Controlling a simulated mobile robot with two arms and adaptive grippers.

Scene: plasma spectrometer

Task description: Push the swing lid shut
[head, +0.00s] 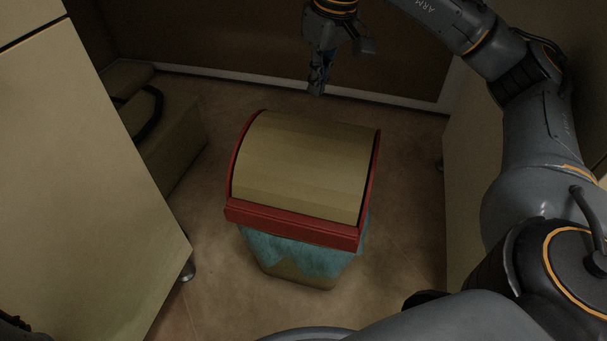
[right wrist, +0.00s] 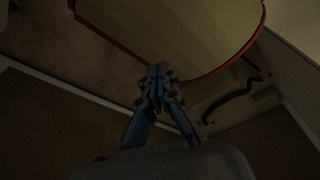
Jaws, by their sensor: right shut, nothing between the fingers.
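The swing lid (head: 305,165) is a curved, light wooden panel in the red rim (head: 290,222) of a bin (head: 305,255) on the floor. The lid fills the top of the rim in the head view, and I see no open gap there. The bin's lower body has a teal liner over a tan base. My right gripper (head: 318,82) is shut and empty, pointing down beyond the far side of the bin and apart from it. In the right wrist view its closed fingertips (right wrist: 159,72) show near the red rim and the lid (right wrist: 180,25). My left gripper is not in view.
A pale cabinet (head: 80,190) stands to the left, and another pale unit (head: 485,170) to the right. A tan box-like thing with a dark loop (head: 150,115) sits at the back left. A brown wall (head: 220,40) closes the back. Bare floor surrounds the bin.

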